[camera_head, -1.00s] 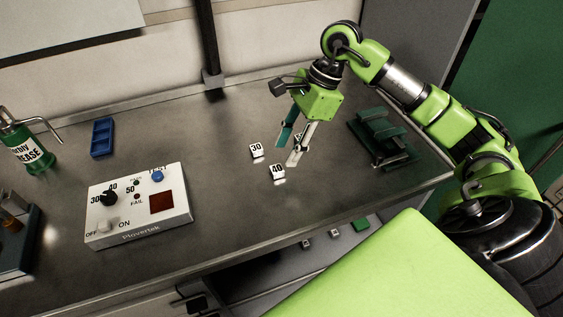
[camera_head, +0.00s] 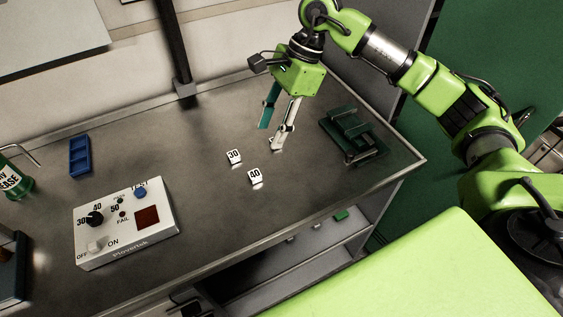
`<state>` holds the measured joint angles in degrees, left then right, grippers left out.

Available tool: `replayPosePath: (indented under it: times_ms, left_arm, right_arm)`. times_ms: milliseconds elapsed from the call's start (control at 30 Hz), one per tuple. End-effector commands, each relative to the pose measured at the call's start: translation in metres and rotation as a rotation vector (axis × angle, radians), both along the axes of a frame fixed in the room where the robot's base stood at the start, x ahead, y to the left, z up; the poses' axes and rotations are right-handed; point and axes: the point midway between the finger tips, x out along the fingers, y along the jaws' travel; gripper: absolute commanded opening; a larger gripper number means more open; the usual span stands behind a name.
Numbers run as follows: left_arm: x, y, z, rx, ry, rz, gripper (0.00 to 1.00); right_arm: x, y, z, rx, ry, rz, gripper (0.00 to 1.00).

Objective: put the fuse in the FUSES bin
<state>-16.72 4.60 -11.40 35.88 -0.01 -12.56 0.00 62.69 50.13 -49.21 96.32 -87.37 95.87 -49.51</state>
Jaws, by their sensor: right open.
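My right gripper (camera_head: 271,137) is open and points down behind and to the right of the two blocks, with nothing visibly held. I cannot tell whether its tips touch the bench. No bin with a readable FUSES label shows. My left gripper is out of view.
A white tester box (camera_head: 125,222) with a dial and red window stands at front left. A blue compartment tray (camera_head: 80,156) lies behind it, with a green grease can (camera_head: 15,183) at the left edge. A dark green stand (camera_head: 352,135) is at right.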

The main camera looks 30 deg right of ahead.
Motion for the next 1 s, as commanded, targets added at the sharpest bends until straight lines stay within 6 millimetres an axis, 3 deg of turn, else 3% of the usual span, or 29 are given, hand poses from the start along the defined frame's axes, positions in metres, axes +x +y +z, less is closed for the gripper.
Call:
replayPosePath:
  times_ms: [167, 467, 700, 1000]
  left_arm:
    - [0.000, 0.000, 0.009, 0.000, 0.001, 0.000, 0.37]
    - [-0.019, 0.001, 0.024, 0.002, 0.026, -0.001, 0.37]
    - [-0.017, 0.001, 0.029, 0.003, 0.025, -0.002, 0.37]
    - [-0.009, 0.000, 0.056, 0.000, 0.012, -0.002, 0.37]
  right_arm:
    - [0.003, 0.013, -0.009, -0.010, 0.000, 0.020, 0.40]
    - [0.001, 0.034, -0.062, -0.009, 0.001, 0.020, 0.40]
    - [0.002, 0.041, -0.080, -0.008, -0.002, 0.018, 0.40]
    - [0.003, 0.050, -0.117, -0.007, 0.002, 0.018, 0.40]
